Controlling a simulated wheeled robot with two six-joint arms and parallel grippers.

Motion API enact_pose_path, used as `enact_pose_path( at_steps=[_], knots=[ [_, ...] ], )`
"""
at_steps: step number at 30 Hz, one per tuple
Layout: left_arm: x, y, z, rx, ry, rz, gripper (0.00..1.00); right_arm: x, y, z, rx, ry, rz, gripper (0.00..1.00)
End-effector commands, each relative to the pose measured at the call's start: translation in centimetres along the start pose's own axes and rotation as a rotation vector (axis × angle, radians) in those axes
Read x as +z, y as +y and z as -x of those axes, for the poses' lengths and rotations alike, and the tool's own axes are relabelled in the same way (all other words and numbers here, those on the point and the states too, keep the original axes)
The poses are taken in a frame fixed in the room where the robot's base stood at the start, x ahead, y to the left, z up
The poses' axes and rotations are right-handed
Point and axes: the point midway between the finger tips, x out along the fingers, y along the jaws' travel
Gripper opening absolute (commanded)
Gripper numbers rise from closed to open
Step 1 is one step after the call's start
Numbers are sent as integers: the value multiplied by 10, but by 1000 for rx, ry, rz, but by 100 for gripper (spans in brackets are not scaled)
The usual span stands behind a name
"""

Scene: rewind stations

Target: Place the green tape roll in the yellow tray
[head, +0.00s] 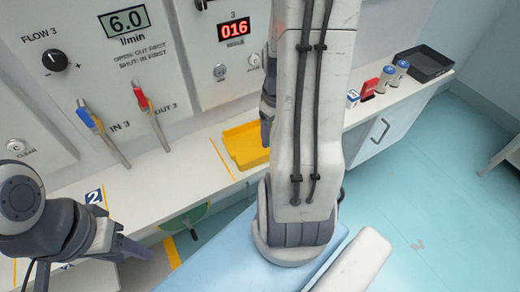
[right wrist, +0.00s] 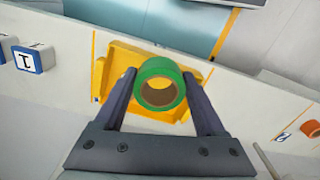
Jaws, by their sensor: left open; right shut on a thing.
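The green tape roll (right wrist: 160,85) is between the fingers of my right gripper (right wrist: 160,88) in the right wrist view, with its round hole facing the camera. My right gripper is shut on it. The roll is seen against the yellow tray (right wrist: 122,58); the height between them is hard to tell. In the head view the yellow tray (head: 238,143) lies on the white counter, partly covered by my right arm. There the roll is hidden, and only part of my right gripper (head: 266,130) shows. My left gripper (head: 136,246) is open and empty at the lower left.
A black tray (head: 424,64), a red block (head: 369,88) and blue-and-white items (head: 393,76) stand along the counter to the right. An orange roll (right wrist: 312,128) shows at the right wrist view's edge.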

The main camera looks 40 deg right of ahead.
Motion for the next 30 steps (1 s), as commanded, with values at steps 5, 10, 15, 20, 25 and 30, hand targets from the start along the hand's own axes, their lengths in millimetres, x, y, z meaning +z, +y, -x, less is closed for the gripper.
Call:
enact_pose_path(
  at_steps=[5, 10, 15, 20, 25, 30],
  knots=[
    [0, -1, -8, 0, 0, 0, 50, 18, 10, -1, -1, -1, -2, 17],
    [0, 0, -5, 0, 0, 0, 50, -8, 3, -17, -4, -4, 7, 17],
    [0, 0, -1, 0, 0, 0, 50, -46, -8, -40, -3, -4, 6, 17],
    [0, 0, 3, 0, 0, 0, 50, -76, -15, -58, -1, -2, 3, 17],
    [0, 0, 4, 0, 0, 0, 50, -90, -19, -68, 0, -1, -1, 17],
    [-1, 0, 7, 0, 0, 0, 50, -90, -19, -88, -3, -5, -2, 17]
  ],
)
